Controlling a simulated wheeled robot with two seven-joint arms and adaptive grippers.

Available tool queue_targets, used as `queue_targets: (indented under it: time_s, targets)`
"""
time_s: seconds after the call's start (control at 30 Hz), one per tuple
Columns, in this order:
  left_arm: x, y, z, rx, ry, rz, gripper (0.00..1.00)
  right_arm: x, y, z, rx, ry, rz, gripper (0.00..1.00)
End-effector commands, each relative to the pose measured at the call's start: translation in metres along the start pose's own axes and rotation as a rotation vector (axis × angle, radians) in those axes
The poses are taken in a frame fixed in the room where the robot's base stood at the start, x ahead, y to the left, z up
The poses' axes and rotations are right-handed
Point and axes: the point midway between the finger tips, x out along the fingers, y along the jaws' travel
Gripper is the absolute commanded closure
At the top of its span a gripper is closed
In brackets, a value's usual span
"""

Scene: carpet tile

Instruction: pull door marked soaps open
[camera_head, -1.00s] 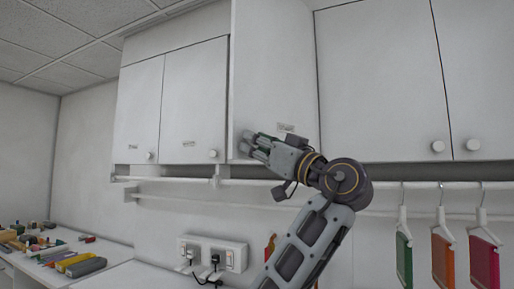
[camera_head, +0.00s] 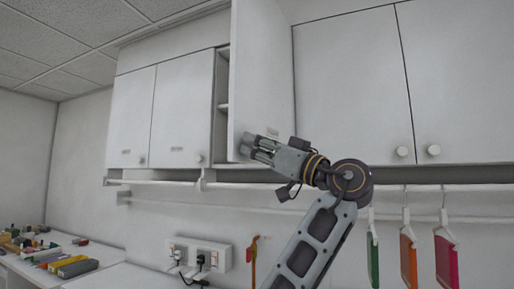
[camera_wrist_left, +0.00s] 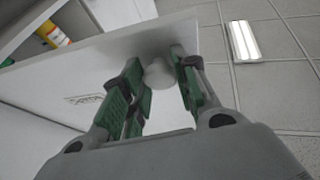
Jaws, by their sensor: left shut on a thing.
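A white cabinet door (camera_head: 258,70) stands swung out from the upper wall cabinets, with a strip of shelved interior (camera_head: 222,105) showing on its left. Its label (camera_wrist_left: 85,98) is in the left wrist view, too blurred to read. My left gripper (camera_head: 258,148) is at the door's lower edge. In the left wrist view, the green-padded fingers of the gripper (camera_wrist_left: 160,85) are shut around the door's round white knob (camera_wrist_left: 159,73). The knob is hidden in the head view. My right gripper is out of view.
Closed cabinet doors (camera_head: 182,105) stand to the left and larger ones (camera_head: 350,85) to the right. A rail (camera_head: 155,182) runs below, with coloured items (camera_head: 408,260) hanging at right. In the left wrist view, a yellow container (camera_wrist_left: 52,34) stands inside the cabinet.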

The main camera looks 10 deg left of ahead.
Motion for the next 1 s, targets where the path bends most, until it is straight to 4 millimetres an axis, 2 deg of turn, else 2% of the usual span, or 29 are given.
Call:
queue_targets:
  time_s: [0.23,0.27,0.4,0.7,1.0]
  targets:
    - [0.000,0.001,-0.002,0.000,0.004,0.004,1.00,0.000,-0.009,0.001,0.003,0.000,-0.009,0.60]
    - [0.000,0.001,-0.002,0.000,0.005,0.004,0.67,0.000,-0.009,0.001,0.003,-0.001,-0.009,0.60]
    - [0.000,0.001,-0.001,0.000,0.004,0.003,0.49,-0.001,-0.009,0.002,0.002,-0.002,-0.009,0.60]
    - [0.000,0.000,-0.001,0.000,0.002,0.002,0.47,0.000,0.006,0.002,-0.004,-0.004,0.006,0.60]
    - [-0.012,0.001,-0.001,0.000,0.001,0.002,0.47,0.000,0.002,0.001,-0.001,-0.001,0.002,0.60]
